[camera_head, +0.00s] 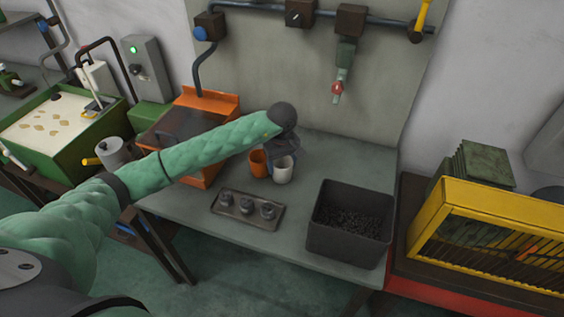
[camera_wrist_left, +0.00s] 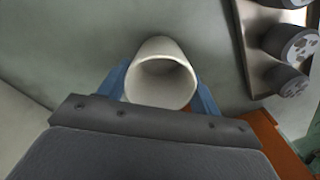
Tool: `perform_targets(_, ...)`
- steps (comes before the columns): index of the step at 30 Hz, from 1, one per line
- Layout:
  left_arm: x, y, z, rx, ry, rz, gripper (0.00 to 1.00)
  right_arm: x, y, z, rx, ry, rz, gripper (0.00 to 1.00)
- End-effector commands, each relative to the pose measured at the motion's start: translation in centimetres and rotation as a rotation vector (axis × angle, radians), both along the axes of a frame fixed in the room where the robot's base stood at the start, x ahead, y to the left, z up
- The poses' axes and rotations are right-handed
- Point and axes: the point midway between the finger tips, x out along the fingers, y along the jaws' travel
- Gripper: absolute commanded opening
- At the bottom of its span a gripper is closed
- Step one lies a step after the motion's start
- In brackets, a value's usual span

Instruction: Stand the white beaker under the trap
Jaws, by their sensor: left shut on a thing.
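The white beaker (camera_head: 283,171) is at the back of the grey bench, upright or nearly so, just right of an orange beaker (camera_head: 258,163). My left gripper (camera_head: 284,154) reaches over from the left and is shut on the white beaker. In the left wrist view the beaker (camera_wrist_left: 160,72) shows its open mouth between the blue fingers. I cannot tell whether its base touches the bench. A green fitting that looks like the trap (camera_head: 345,62) hangs on the back wall, with a red knob, up and right of the beaker. My right gripper is not in view.
A tray (camera_head: 232,214) with several grey metal parts lies in front of the beakers. A dark bin (camera_head: 346,248) of small pieces stands at the bench's front right. An orange machine (camera_head: 205,103) stands at left. The bench below the trap is clear.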

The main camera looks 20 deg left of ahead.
Motion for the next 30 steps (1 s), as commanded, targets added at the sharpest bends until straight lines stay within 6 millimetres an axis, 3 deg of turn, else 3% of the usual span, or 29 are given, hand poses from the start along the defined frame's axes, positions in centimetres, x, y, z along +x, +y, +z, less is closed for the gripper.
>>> perform_targets(13, 0.0, 0.01, -0.28, 0.001, -0.001, -0.001, 0.42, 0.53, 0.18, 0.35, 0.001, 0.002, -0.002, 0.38)
perform_targets(14, -0.01, 0.01, -0.21, 0.001, -0.001, -0.001, 0.7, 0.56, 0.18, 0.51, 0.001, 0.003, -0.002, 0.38)
perform_targets(16, -0.01, 0.01, -0.2, 0.001, 0.0, 0.0, 0.84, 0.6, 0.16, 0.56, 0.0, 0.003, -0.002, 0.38)
perform_targets(30, -0.01, 0.0, 0.01, 0.0, 0.0, 0.0, 0.86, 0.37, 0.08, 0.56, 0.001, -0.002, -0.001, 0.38)
